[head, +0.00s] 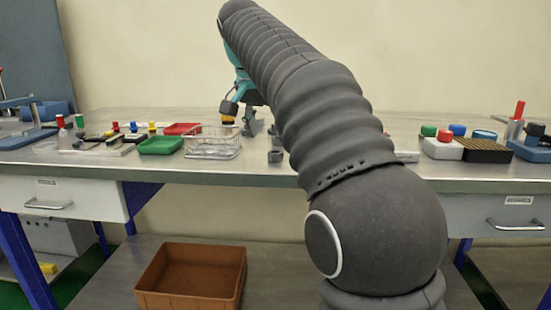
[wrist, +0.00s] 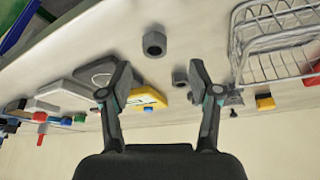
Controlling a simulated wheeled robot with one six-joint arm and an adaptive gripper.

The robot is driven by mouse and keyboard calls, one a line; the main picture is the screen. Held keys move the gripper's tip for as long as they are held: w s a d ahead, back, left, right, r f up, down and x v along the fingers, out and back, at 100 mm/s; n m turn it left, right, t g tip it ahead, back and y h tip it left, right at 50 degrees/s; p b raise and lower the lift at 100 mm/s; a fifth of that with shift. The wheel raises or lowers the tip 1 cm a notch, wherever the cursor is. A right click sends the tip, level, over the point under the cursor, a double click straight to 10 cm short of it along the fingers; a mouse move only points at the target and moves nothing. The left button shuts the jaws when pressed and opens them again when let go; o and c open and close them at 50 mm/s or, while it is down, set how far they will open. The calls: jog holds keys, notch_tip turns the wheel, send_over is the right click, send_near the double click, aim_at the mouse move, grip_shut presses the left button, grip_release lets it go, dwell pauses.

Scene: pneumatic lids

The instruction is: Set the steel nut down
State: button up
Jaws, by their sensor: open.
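A grey nut-like ring (wrist: 154,43) with a dark hole rests on the table in the wrist view, beyond my fingertips and apart from them. In the head view a grey ring (head: 275,156) sits near the table's front edge, left of my arm. A smaller grey piece (wrist: 180,77) lies close to my right finger in the wrist view; its shape is unclear. My gripper (wrist: 158,78) is open, with nothing held between its fingers. In the head view my gripper (head: 240,117) points down over the table behind the wire basket, partly hidden by my arm.
The wire basket (head: 212,146) stands left of the ring and shows in the wrist view (wrist: 275,42). A green tray (head: 160,145) and a red tray (head: 183,129) lie farther left. Blocks and a dark perforated box (head: 486,151) stand right. A brown bin (head: 190,276) sits below.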

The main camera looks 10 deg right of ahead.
aim_at(276, 152)
jog(key=shift+d+b+x, duration=0.15)
jog(key=shift+b+x, duration=0.2)
jog(key=shift+x, duration=1)
jog(key=shift+d+b+x, duration=0.2)
jog(key=shift+b+x, duration=0.15)
jog(key=shift+x, duration=1.05)
jog(key=shift+s, duration=0.2)
jog(key=shift+r, duration=0.1)
grip_shut()
